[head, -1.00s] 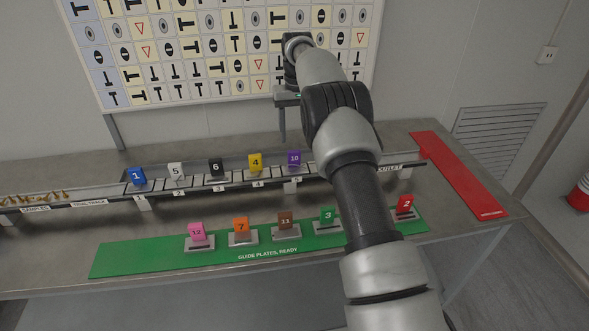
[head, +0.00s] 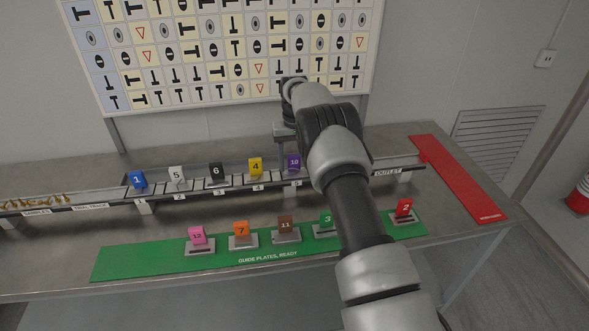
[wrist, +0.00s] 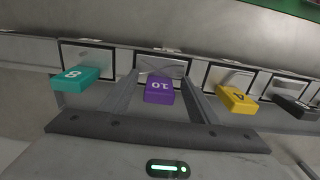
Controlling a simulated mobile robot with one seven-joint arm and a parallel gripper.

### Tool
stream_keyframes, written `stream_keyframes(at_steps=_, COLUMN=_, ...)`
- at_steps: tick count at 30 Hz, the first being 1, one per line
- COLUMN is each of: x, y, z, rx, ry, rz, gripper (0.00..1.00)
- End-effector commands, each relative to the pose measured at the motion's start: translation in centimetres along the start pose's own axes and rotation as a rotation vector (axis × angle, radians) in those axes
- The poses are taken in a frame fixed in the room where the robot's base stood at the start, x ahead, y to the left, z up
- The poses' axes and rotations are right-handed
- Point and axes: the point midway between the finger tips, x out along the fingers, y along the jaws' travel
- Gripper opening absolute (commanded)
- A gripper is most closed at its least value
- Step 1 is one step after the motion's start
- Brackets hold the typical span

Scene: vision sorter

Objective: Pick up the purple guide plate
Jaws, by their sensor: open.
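The purple guide plate (head: 294,162), marked 10, stands in the rail at station 5, to the right of the yellow plate. In the wrist view the purple plate (wrist: 159,90) lies between the two fingers of my gripper (wrist: 160,95), which is open. A gap shows between the plate and each finger. In the head view my gripper (head: 285,133) is just above and behind the purple plate, partly covered by my arm.
The yellow plate (wrist: 237,99) and a teal plate (wrist: 82,79) flank the purple one in the wrist view. The green mat (head: 140,262) holds pink, orange, brown, green and red plates. A red mat (head: 455,175) lies at the right. The symbol board (head: 215,98) stands behind.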

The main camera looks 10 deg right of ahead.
Motion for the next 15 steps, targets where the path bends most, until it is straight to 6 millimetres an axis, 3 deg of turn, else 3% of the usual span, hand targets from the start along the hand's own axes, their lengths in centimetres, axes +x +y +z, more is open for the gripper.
stream_keyframes(at_steps=2, x=-0.02, y=-0.01, z=-0.01, rx=0.0, ry=0.0, rz=0.0, gripper=0.53)
stream_keyframes(at_steps=10, x=-0.06, y=-0.02, z=-0.01, rx=0.0, ry=0.0, rz=0.0, gripper=0.07)
stream_keyframes(at_steps=15, x=-0.14, y=-0.02, z=-0.05, rx=0.0, ry=0.002, rz=0.0, gripper=0.06)
